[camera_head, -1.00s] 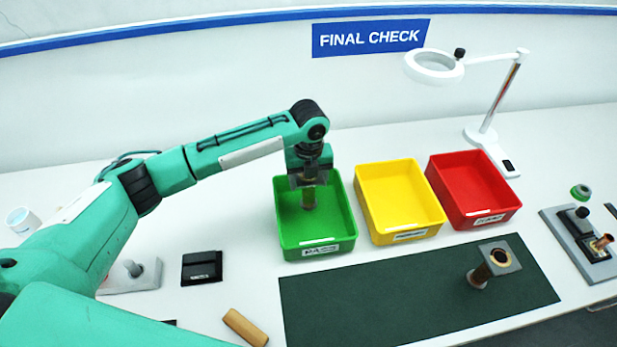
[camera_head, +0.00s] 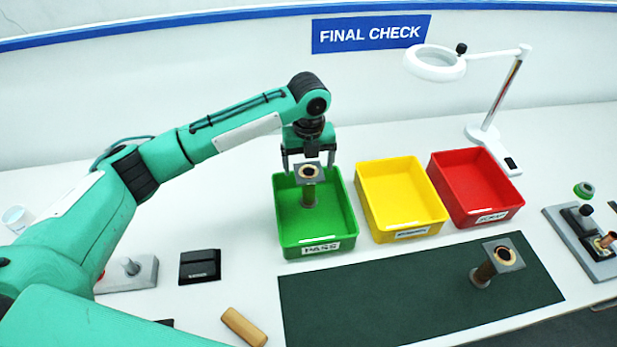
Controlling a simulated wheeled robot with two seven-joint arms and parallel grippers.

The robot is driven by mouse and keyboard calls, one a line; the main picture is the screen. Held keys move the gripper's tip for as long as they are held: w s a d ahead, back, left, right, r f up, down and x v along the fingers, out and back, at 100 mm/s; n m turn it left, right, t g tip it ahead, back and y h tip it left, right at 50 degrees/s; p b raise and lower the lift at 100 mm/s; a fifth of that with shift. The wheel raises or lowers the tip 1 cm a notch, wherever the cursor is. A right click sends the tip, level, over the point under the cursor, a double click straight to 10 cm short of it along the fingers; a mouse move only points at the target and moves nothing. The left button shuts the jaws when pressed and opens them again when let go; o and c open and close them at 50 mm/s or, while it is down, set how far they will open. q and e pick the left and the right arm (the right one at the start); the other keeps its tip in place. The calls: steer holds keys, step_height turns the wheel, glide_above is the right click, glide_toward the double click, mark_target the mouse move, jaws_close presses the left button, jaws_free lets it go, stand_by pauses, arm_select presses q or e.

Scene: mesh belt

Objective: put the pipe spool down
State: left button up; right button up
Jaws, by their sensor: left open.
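A pipe spool (camera_head: 308,185) with a square grey flange and a brass-coloured bore stands upright in the green PASS tray (camera_head: 322,246). My left gripper (camera_head: 308,166) is open above it, with its two fingers apart on either side of the flange. I cannot tell whether a finger still touches the flange. A second pipe spool (camera_head: 497,262) of the same look stands on the dark green mat (camera_head: 400,295) at the right. My right gripper does not show.
A yellow tray (camera_head: 402,232) and a red SCRAP tray (camera_head: 492,215) stand right of the green one. A magnifier lamp (camera_head: 487,130) stands behind them. The mat's left part is clear.

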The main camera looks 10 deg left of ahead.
arm_select(q)
step_height(320, 180, up, 7)
steer(key=shift+f+b, duration=0.2)
steer(key=shift+b, duration=0.55)
steer(key=shift+r, duration=0.25)
steer(key=shift+f, duration=0.1)
